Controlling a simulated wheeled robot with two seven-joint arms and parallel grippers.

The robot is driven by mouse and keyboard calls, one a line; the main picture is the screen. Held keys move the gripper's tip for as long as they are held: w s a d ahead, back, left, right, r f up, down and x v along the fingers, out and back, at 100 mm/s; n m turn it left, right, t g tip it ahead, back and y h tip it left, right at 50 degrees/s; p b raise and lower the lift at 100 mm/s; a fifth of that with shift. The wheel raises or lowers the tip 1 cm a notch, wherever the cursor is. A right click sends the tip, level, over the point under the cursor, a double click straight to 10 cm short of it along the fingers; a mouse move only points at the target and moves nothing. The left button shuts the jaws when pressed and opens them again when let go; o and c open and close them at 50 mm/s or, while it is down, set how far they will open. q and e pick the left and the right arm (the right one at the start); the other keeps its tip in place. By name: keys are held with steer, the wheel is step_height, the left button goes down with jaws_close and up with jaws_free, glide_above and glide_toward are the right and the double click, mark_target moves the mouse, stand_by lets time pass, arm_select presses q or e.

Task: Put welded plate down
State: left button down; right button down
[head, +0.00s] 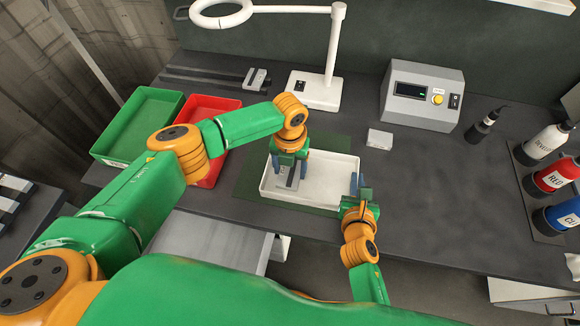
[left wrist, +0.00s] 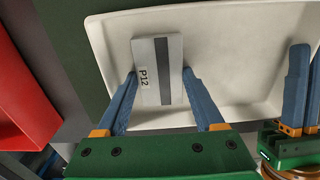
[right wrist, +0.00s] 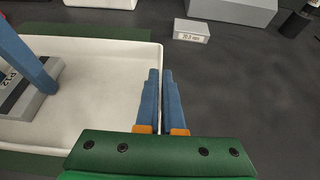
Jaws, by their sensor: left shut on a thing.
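The welded plate (head: 293,182) is a light grey block with a dark stripe and a P12 label; it also shows in the left wrist view (left wrist: 147,98). It is inside the white tray (head: 330,180), towards the tray's left side. My left gripper (head: 289,168) is shut on the plate, with one blue finger at each side. The plate is at or very near the tray floor; I cannot tell whether it touches. My right gripper (right wrist: 160,72) is empty, its fingers together, beside the tray's right edge.
Green (head: 138,125) and red (head: 213,110) bins stand left of the tray. A small grey block (head: 380,139) lies right of it. A lamp base (head: 316,92), a grey control box (head: 422,97) and several bottles (head: 548,142) stand behind and right.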

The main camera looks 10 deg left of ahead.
mark_target(290, 173)
arm_select(q)
jaws_free()
steer(key=shift+r, duration=0.1)
step_height(290, 173, up, 12)
stand_by(0.3)
steer(key=shift+s, duration=0.1)
arm_select(e)
steer(key=c, duration=1)
jaws_free()
steer(key=shift+o, duration=0.2)
